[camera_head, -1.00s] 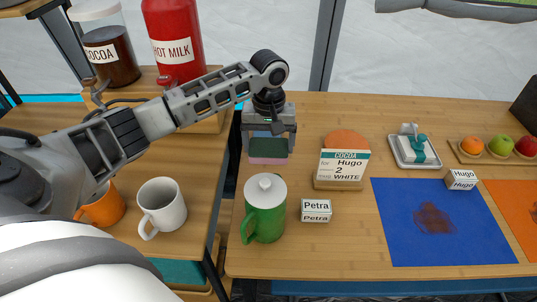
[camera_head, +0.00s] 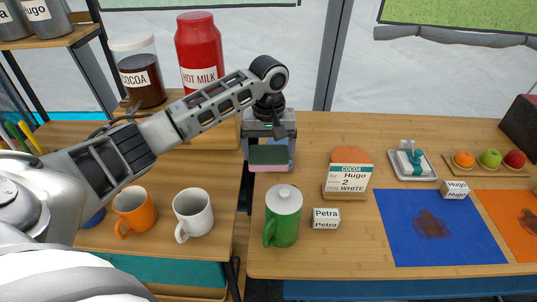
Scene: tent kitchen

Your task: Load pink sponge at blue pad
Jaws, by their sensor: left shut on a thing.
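My left gripper (camera_head: 268,138) points down over the left part of the wooden table and is shut on the pink sponge (camera_head: 268,167). The sponge has a dark green upper layer and a pink lower edge. I cannot tell whether it touches the table. The blue pad (camera_head: 462,240) lies flat at the front right of the table, with a brown stain (camera_head: 432,224) on it. My right gripper is not in view.
A green lidded mug (camera_head: 283,218), a Petra name block (camera_head: 326,218) and a cocoa order card (camera_head: 347,180) stand between the gripper and the pad. A Hugo block (camera_head: 455,189) sits at the pad's back edge. A small tray (camera_head: 426,176) stands behind the pad.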

